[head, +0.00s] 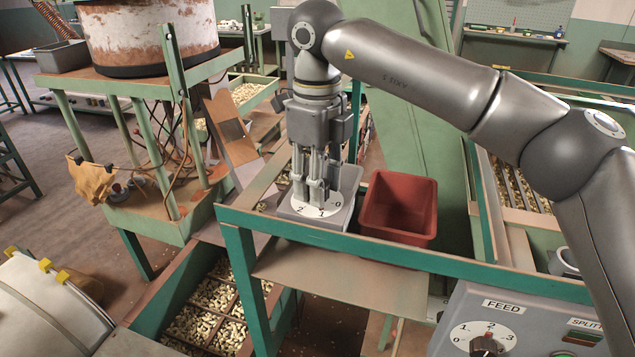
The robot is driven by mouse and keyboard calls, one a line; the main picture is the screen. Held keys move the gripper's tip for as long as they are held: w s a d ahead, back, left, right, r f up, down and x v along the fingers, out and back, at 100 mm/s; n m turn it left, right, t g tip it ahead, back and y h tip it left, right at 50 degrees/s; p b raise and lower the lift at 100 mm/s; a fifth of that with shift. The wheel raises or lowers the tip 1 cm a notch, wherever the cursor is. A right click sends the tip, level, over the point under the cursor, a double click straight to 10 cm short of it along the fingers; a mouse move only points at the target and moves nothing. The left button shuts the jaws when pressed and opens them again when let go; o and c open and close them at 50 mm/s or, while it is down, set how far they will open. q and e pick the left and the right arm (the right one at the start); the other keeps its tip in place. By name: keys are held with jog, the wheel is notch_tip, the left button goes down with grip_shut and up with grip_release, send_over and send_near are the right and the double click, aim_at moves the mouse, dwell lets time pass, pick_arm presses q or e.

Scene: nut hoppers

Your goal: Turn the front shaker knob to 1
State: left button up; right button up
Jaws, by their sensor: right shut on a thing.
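A white dial marked 0, 1 and 2 (312,211) sits on top of a grey control box (345,211) on the green frame. My right gripper (315,196) points straight down over this dial and is shut on the knob at its middle. The fingers hide most of the knob, so I cannot tell which number it points to. The 1 is at the near side of the dial, the 2 to the left and the 0 to the right. My left gripper is not in view.
A red bin (400,207) stands just right of the control box. A panel with a FEED dial (483,338) is at the lower right. The green frame rail (400,256) runs in front. Nut-filled trays (210,312) lie below left.

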jog(key=shift+r, duration=0.15)
dwell(0.4)
jog(key=o, duration=1)
jog(key=shift+o, duration=0.2)
notch_tip(320, 180, up, 12)
